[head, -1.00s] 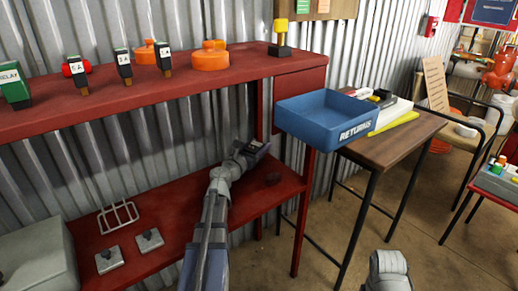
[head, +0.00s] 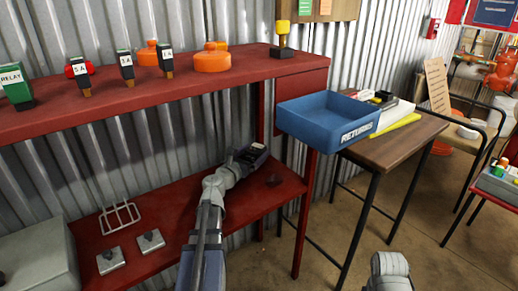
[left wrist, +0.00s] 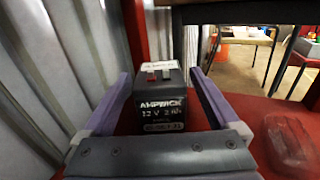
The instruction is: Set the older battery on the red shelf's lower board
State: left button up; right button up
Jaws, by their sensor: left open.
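A black battery (left wrist: 160,110) marked AMPWICK 12 V, with a pale label on top, stands upright on the red shelf's lower board (head: 180,207). The small print on it is too blurred to read a date. My left gripper (left wrist: 160,75) is open, with one finger on each side of the battery; I cannot tell whether they touch it. In the head view my left gripper (head: 248,156) is low over the right part of the lower board, and the battery (head: 258,146) shows only as a small dark shape there.
A wire rack (head: 118,217), two small grey plates (head: 151,240) and a grey box (head: 38,255) occupy the board's left. The upper board (head: 120,97) hangs above. A blue returns tray (head: 328,115) stands right.

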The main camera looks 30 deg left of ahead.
aim_at(250, 156)
pick_arm(q)
jog(key=s, duration=0.8)
jog(key=shift+s, duration=0.1)
